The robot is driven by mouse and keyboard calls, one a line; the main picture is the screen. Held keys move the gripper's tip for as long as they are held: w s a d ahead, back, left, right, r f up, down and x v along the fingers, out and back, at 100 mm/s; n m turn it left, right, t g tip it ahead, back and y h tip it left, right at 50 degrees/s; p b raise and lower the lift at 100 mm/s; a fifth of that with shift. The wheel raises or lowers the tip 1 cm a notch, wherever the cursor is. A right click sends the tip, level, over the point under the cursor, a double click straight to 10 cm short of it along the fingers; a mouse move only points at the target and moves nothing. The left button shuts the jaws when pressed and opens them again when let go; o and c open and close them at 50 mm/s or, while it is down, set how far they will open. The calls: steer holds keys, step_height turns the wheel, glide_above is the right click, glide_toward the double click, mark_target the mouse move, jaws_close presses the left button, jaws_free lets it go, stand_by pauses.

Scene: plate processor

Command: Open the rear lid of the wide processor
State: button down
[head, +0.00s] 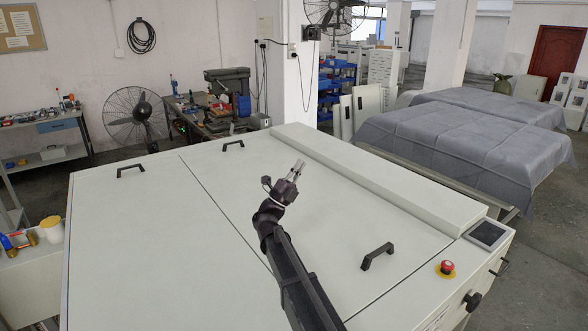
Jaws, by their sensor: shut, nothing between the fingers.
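The wide processor (130,240) is a large pale grey machine filling the lower middle of the head view. A long seam splits its flat top into a left panel and a right panel (340,215); both lie flat and closed. The right panel bears a black handle (233,144) at its far end and another black handle (378,257) at its near end. The left panel shows one black handle (131,169) at its far end. My gripper (300,164) is shut and empty above the right panel, between its two handles and apart from both. My arm hides part of the seam.
A raised housing (375,175) runs along the right side of the top. A dark display (487,233) and a red emergency button (446,267) sit at the near right corner. Grey-covered tables (460,145) stand to the right. A white pillar (290,70) rises behind.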

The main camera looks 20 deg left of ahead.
steer(key=shift+p+x, duration=0.85)
steer(key=shift+x, duration=0.65)
steer(key=shift+f, duration=0.2)
stand_by(0.7)
step_height(320, 180, down, 14)
steer(key=b, duration=1.4)
steer(key=shift+r, duration=0.15)
steer(key=shift+n+t+y, duration=0.3)
steer(key=shift+n+y, duration=0.1)
steer(key=shift+n, duration=0.1)
